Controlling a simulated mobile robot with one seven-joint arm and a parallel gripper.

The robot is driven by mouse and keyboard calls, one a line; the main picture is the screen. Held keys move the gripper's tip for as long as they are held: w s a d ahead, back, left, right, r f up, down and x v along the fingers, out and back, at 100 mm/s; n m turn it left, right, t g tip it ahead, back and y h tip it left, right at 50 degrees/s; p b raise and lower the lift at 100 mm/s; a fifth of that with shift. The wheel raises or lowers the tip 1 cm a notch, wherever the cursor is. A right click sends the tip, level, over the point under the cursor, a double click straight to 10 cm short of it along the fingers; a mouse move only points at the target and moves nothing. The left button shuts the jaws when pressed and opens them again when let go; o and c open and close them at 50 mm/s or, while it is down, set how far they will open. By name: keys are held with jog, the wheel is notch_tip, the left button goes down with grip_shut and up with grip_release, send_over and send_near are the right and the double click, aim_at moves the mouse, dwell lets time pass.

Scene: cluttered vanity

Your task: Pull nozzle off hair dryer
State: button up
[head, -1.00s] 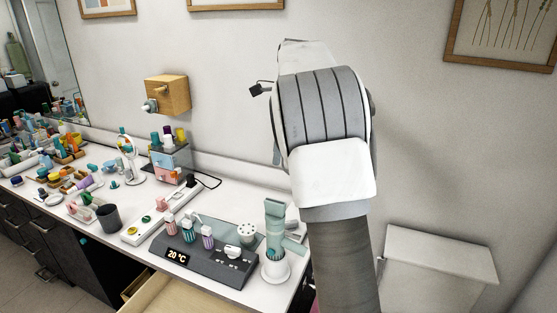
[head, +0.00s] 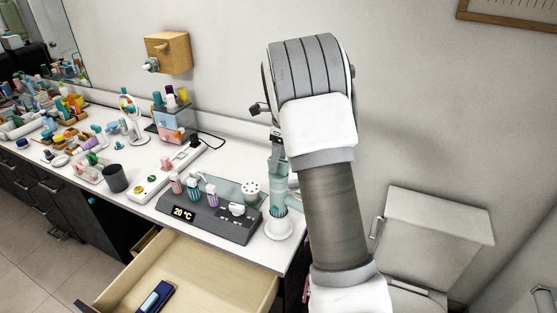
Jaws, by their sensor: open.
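A teal device (head: 279,190), which looks like the hair dryer, stands upright in a round white holder (head: 278,230) at the right end of the counter. Its upper end, where a nozzle might be, is partly covered by my gripper (head: 278,160). My gripper is small and partly hidden behind my arm. It is open and points down at the top of the teal device. I cannot tell whether the fingers are around it or touching it.
A grey console (head: 208,218) with a display and several small bottles stands left of the holder. An open drawer (head: 190,280) juts out below, with a blue item (head: 154,298) inside. A dark cup (head: 115,178) and crowded small items fill the left counter. A toilet (head: 437,225) stands right.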

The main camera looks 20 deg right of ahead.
jog(key=shift+f, duration=0.4)
jog(key=shift+c, duration=0.3)
grip_shut()
jog(key=shift+r, duration=0.2)
jog(key=shift+r+p, duration=1.05)
jog(key=shift+r, duration=0.05)
jog(key=shift+r+p, duration=1.1)
jog(key=shift+r, duration=0.2)
jog(key=shift+r+p, duration=0.35)
jog(key=shift+r, duration=0.8)
